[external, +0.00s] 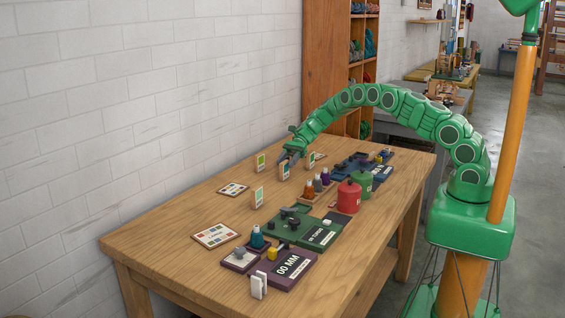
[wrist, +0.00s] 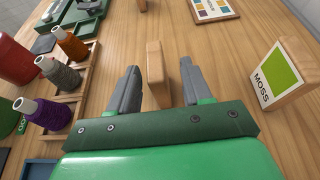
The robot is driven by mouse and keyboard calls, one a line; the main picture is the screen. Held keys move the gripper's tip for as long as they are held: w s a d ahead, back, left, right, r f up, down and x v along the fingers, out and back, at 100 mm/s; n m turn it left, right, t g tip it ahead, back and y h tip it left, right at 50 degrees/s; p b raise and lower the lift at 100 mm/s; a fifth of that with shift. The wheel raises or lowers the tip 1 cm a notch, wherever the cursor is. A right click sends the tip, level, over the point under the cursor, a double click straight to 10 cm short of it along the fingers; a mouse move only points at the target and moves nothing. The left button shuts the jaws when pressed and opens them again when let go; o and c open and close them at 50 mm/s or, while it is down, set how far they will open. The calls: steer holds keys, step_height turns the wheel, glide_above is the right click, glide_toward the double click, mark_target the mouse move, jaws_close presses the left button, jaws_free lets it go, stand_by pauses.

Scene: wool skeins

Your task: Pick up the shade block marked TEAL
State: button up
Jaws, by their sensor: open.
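A wooden shade block (wrist: 155,76) stands upright between my gripper's two fingers in the wrist view, with a gap on each side. It is seen edge-on and its label is hidden. In the external view a block (external: 284,171) stands just under my gripper (external: 290,154), its label too small to read. My gripper (wrist: 159,90) is open and holds nothing. To the right in the wrist view is a block marked MOSS (wrist: 283,74) with a yellow-green patch. Another block (external: 258,198) stands nearer the external camera. No TEAL label can be read.
Cones of orange, grey and purple yarn stand in a wooden rack (wrist: 87,72) to the left in the wrist view. Red (external: 348,197) and green (external: 361,184) canisters stand beside it. Colour cards (external: 215,235) lie flat. Bare tabletop surrounds the blocks.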

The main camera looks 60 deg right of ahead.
mark_target(281, 171)
steer(key=shift+x, duration=2.35)
steer(key=shift+s+f, duration=0.1)
steer(key=shift+s, duration=0.05)
steer(key=shift+c, duration=0.2)
jaws_close()
